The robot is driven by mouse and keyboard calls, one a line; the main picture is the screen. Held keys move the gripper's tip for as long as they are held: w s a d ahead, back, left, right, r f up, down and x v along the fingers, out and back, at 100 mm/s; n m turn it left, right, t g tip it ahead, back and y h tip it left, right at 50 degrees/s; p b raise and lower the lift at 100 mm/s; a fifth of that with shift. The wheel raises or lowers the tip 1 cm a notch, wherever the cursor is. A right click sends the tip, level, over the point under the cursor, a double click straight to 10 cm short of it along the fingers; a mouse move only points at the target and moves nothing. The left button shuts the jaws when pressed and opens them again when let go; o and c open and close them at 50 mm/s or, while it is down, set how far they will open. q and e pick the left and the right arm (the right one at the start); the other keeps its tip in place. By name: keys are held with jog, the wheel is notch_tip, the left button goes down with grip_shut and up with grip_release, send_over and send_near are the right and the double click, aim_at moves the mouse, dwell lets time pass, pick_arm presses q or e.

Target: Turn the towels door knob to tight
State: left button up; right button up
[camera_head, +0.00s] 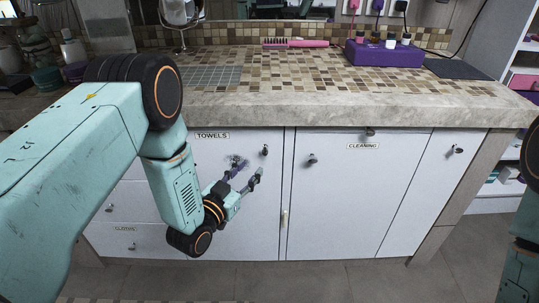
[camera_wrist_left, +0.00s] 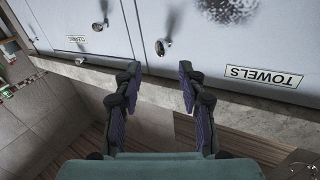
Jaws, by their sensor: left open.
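The towels door (camera_head: 225,230) is a white cabinet door with a "TOWELS" label (camera_head: 212,135) at its top. Its small metal towels door knob (camera_head: 265,150) is near the upper right corner, and it also shows in the left wrist view (camera_wrist_left: 162,47). My left gripper (camera_head: 249,168) is open and empty in front of this door, just below and left of the knob. In the left wrist view the knob appears just beyond the gap between the fingertips (camera_wrist_left: 159,70), apart from them. How tight the knob is cannot be told. My right gripper is out of view.
The cleaning door (camera_head: 340,205) with its own knob (camera_head: 312,160) is to the right. The stone counter edge (camera_head: 330,108) overhangs the doors. The floor in front is clear.

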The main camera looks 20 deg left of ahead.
aim_at(263, 153)
pick_arm(q)
jog(key=b+x, duration=0.2)
jog(key=x, duration=0.4)
jog(key=shift+w+a, duration=0.15)
jog(key=shift+w+r, duration=0.1)
jog(key=shift+w, duration=0.5)
jog(key=shift+s, duration=0.1)
jog(key=shift+c, duration=1.2)
grip_shut()
